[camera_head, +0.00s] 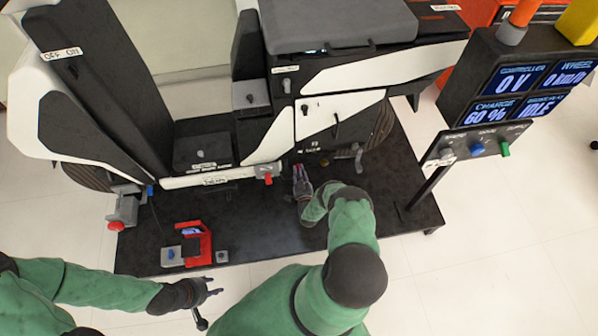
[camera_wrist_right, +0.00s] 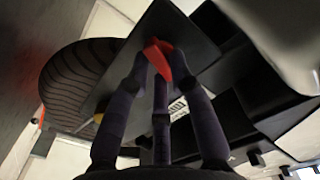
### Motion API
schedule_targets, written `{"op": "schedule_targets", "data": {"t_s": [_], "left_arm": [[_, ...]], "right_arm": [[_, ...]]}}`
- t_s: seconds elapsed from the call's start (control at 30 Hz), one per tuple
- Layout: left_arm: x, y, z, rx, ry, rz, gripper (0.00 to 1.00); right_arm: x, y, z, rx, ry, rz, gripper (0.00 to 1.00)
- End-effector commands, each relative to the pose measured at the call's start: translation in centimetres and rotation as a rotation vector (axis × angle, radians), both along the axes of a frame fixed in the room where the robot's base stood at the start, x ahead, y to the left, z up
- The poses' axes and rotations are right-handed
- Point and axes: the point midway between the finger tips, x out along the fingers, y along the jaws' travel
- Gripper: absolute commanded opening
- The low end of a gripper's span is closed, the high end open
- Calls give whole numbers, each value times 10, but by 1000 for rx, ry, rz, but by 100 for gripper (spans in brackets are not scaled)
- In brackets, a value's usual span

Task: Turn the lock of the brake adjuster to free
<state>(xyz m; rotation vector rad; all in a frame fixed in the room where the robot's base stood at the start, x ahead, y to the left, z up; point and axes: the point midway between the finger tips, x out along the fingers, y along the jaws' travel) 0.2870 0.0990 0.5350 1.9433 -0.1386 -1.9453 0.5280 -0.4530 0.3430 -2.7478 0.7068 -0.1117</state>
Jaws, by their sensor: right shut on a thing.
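My right gripper (camera_head: 302,182) is at the lower side of the scooter body, in front of the rear wheel. In the right wrist view its dark fingers (camera_wrist_right: 157,72) are shut on a red lock piece (camera_wrist_right: 172,58), which sits against a dark plate (camera_wrist_right: 195,45). The fingers cover part of the piece, so its exact setting cannot be told. In the head view the gripper hides most of it. My left gripper (camera_head: 211,303) is empty, with its fingers apart, low in the head view in front of the platform.
The black platform (camera_head: 410,205) carries the scooter, a red stand (camera_head: 206,246) and a grey lever (camera_head: 357,157). A red lever (camera_head: 267,180) is left of my right gripper. The rear wheel (camera_wrist_right: 75,80) is close by. A display post (camera_head: 425,187) stands at right.

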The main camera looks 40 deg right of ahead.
Motion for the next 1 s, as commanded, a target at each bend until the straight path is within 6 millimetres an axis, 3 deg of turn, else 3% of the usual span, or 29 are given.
{"op": "schedule_targets", "data": {"t_s": [1.0], "left_arm": [[0, 0, 0, 0, 0, 0, 40]], "right_arm": [[0, 1, -7, 837, -458, -1, 0]]}}
